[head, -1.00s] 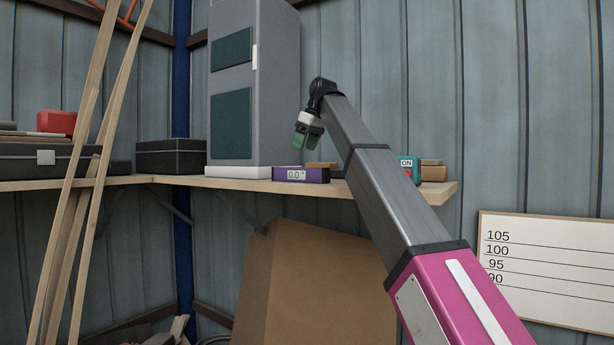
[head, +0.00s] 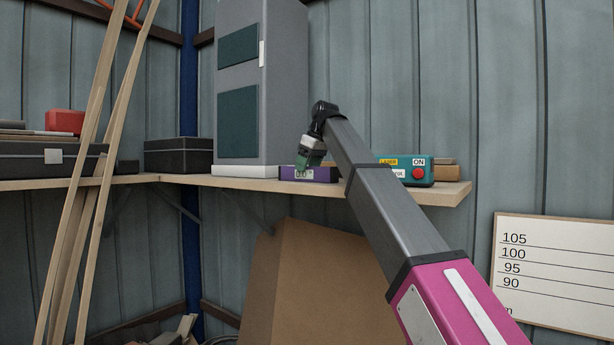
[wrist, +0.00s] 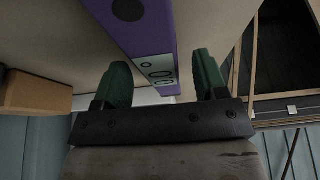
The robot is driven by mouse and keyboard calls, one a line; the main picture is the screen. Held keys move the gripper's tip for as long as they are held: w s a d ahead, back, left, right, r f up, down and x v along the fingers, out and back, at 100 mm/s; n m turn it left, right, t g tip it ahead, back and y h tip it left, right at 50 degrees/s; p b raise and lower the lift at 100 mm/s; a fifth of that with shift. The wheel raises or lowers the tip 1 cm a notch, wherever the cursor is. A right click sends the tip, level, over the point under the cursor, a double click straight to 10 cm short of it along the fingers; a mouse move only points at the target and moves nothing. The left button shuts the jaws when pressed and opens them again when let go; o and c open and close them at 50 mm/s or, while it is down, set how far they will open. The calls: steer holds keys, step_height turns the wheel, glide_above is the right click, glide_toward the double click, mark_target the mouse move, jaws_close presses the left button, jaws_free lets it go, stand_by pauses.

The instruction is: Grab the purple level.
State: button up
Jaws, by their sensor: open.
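The purple level (head: 322,174) lies on the wooden shelf, right of the grey cabinet's white base. Its pale display is partly covered by my gripper in the head view. My gripper (head: 306,168) points down at the level's front left part. In the wrist view, the level (wrist: 150,42) runs from the top edge down between the two green fingers of my gripper (wrist: 160,85). The fingers are spread, with a gap on each side of the level's end. I see no contact.
A teal box with a red button (head: 418,172) stands right of my arm on the shelf (head: 452,193), beside a tan block (head: 446,173). The grey cabinet (head: 270,90) stands close left. Tall planks (head: 85,170) lean farther left.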

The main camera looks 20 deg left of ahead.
steer(key=x, duration=0.3)
steer(key=c, duration=1.1)
steer(key=shift+r, duration=0.1)
